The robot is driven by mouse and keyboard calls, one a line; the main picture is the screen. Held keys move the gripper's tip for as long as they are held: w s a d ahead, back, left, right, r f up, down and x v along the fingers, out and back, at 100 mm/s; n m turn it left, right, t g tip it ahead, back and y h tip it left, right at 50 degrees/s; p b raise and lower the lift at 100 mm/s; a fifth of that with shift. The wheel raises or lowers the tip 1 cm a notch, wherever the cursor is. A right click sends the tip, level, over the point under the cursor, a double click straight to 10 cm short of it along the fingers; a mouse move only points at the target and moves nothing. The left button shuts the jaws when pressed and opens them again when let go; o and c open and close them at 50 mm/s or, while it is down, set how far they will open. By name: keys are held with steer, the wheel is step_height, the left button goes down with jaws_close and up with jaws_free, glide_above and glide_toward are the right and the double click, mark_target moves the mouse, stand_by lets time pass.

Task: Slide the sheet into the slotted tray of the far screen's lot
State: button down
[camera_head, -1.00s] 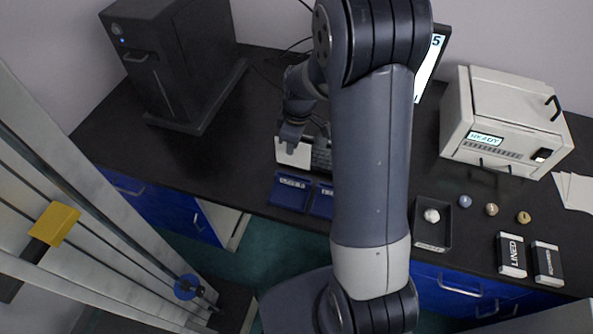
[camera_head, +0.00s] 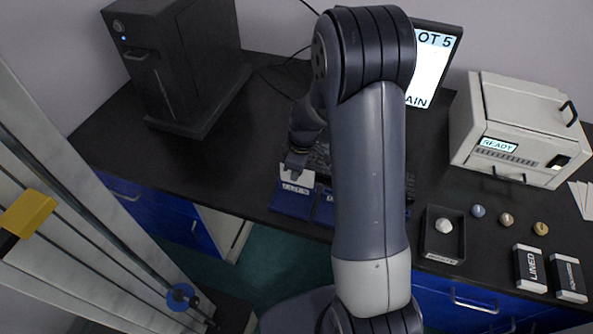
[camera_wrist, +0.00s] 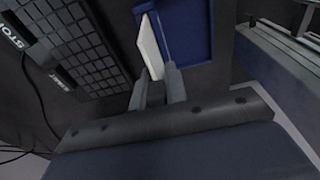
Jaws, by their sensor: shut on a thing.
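My gripper (camera_head: 296,163) is shut on a small white sheet (camera_head: 297,176) at the left blue tray (camera_head: 288,205). In the wrist view, the sheet (camera_wrist: 151,45) stands on edge between the fingertips (camera_wrist: 160,88), and its far part overlaps the blue tray (camera_wrist: 194,32). I cannot tell whether its lower edge is in a slot. A second blue tray (camera_head: 323,209) is beside it, partly behind my arm. The far screen (camera_head: 430,70) shows "OT 5" and "AIN"; my arm hides the rest. The tray labels are too small to read.
A keyboard (camera_wrist: 75,45) lies close to the gripper. A black tower (camera_head: 175,65) stands at the left and a white machine reading READY (camera_head: 520,130) at the right. A dark tray with a pale lump (camera_head: 443,232), small balls and two labelled boxes (camera_head: 529,268) are at the right front.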

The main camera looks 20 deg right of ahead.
steer(key=shift+f, duration=0.15)
steer(key=c, duration=1.4)
jaws_free()
steer(key=shift+r, duration=0.55)
steer(key=r, duration=0.7)
steer(key=d+r+b, duration=0.1)
steer(key=r, duration=0.3)
steer(key=shift+s+d+r, duration=0.1)
steer(key=shift+s, duration=0.3)
